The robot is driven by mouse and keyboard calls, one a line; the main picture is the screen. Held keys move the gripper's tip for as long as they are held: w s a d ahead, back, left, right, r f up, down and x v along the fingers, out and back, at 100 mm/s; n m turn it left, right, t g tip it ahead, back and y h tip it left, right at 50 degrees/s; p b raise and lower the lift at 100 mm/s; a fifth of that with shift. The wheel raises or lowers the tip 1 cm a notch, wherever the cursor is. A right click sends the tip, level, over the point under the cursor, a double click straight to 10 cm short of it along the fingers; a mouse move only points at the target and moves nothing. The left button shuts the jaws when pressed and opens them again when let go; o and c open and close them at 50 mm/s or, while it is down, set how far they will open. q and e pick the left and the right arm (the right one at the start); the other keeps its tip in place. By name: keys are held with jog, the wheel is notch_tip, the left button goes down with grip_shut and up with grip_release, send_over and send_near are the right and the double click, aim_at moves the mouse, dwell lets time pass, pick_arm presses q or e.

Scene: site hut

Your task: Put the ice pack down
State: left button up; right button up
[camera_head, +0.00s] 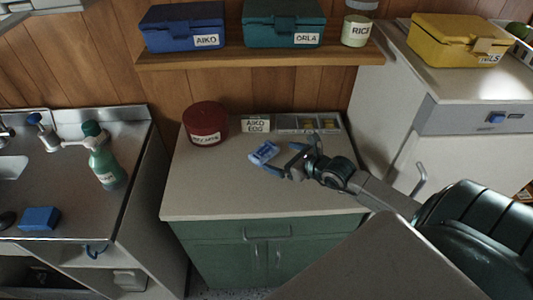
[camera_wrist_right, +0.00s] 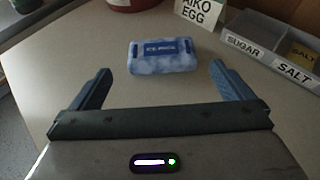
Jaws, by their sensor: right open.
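The ice pack (camera_wrist_right: 162,56) is a pale blue block with a dark blue label. It lies on the beige worktop of the green cabinet (camera_head: 220,190). In the head view the ice pack (camera_head: 264,152) is just left of my right gripper (camera_head: 284,170). In the right wrist view my right gripper (camera_wrist_right: 155,85) is open, its two blue fingers spread wide. The ice pack lies beyond the fingertips, roughly centred between them, with no finger touching it. My left gripper is not in view.
Behind the ice pack stand a red tin (camera_head: 206,125), an "AIKO EGG" card (camera_head: 255,124) and a divided tray (camera_head: 318,123) labelled sugar and salt. A shelf (camera_head: 250,56) with lunch boxes hangs above. The worktop's front left is clear. A sink counter (camera_head: 75,190) stands at left.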

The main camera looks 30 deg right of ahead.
aim_at(265, 151)
jog(key=x, duration=0.3)
jog(key=shift+w, duration=0.1)
jog(key=x, duration=0.5)
jog(key=shift+f+p, duration=0.15)
jog(key=shift+p, duration=0.2)
jog(key=shift+c, duration=0.2)
jog(key=c, duration=0.8)
